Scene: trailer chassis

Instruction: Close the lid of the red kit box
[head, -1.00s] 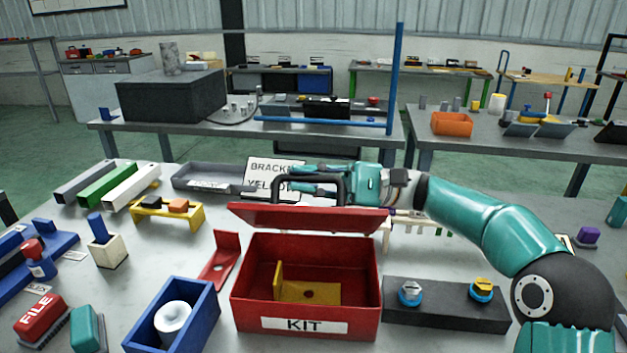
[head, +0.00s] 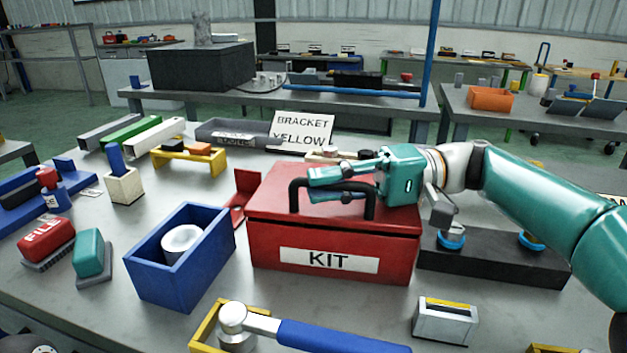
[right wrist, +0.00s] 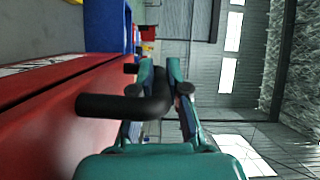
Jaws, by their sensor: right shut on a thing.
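The red kit box (head: 395,258) stands on the table with its KIT label facing me. Its red lid (head: 272,192) lies over the box top, flat or nearly so, and hides the inside. In the right wrist view a thin dark seam shows between the lid and the box (right wrist: 25,145). My right gripper (head: 312,185) is shut on the black lid handle (head: 370,207), reaching in from the right. The handle also shows in the right wrist view (right wrist: 105,105), passing between the fingers (right wrist: 160,70). My left gripper is not in view.
A blue bin (head: 165,285) with a white round part stands left of the box. A red bracket (head: 246,190) is close behind its left side. A black block (head: 490,262) with blue-ringed bolts is at the right. A blue-handled tool (head: 340,337) lies in front.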

